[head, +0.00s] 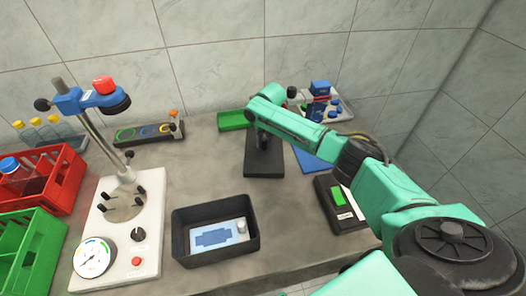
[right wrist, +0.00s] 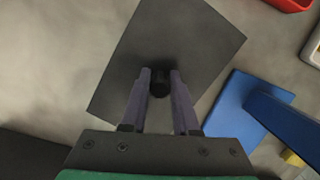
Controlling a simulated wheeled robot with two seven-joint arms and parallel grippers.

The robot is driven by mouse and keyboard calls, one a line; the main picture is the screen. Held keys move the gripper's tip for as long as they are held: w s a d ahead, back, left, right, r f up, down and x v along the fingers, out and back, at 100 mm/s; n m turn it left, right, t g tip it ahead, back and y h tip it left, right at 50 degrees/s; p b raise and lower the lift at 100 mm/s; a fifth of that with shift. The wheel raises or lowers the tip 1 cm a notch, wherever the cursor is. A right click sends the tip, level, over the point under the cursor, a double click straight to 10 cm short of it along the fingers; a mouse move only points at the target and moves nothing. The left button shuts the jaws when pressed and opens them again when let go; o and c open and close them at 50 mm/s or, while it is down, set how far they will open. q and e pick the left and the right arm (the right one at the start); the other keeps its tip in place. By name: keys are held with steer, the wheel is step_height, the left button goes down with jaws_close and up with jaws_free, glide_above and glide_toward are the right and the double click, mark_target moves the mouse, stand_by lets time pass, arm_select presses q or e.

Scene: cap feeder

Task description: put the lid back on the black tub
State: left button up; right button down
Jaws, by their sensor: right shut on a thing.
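The black tub (head: 181,243) stands open on the bench, left of centre in the head view. A pale card with a blue shape (head: 213,236) and a small whitish knob-like piece (head: 242,226) show inside it. The lid (head: 264,165), a flat dark rectangle, is behind and to the right of the tub. My right gripper (head: 263,141) is above the lid. In the right wrist view its fingers (right wrist: 160,82) are shut on the black knob in the middle of the lid (right wrist: 190,35). I cannot tell whether the lid touches the bench. My left gripper is out of view.
A white stand with a gauge (head: 92,257) is left of the tub. Red (head: 62,185) and green (head: 35,255) crates are at far left. A blue plate (right wrist: 245,108) lies beside the lid. A black box with a green display (head: 338,197) is at right.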

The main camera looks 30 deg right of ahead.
mark_target(264, 139)
steer(key=shift+r+p, duration=2.05)
steer(key=shift+r, duration=0.35)
